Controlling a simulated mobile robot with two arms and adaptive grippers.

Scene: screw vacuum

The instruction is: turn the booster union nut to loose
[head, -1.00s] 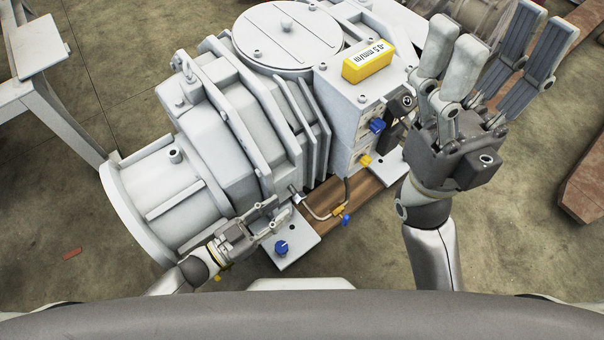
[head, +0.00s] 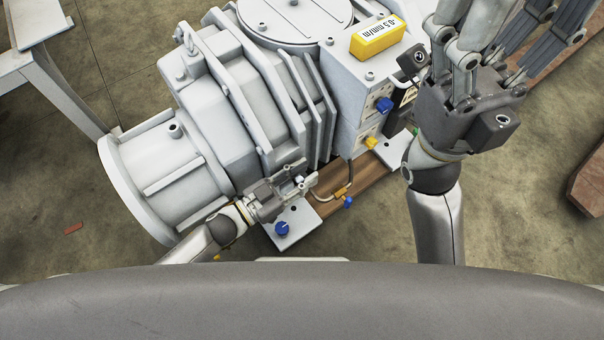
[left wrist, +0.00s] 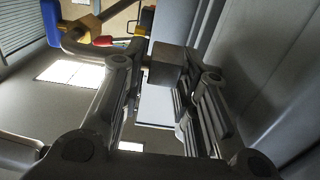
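The booster union nut shows in the left wrist view as a grey block-like fitting (left wrist: 166,66) on the end of a bent pipe (left wrist: 82,45). It sits between the fingertips of my left gripper (left wrist: 163,72); whether both fingers touch it I cannot tell. The fingers stand apart. In the head view my left gripper (head: 300,178) is at the pipe's near end, beside the grey ribbed booster housing (head: 225,105), and mostly hides the nut. My right gripper (head: 497,45) is raised at the right with its fingers spread and empty; its fingertips are cut off at the top.
A blue knob (head: 282,229) stands on the base plate just below my left gripper. The bent pipe (head: 333,193) runs over a brown beam with a blue handle (head: 348,202). A grey stand (head: 50,75) is at the left.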

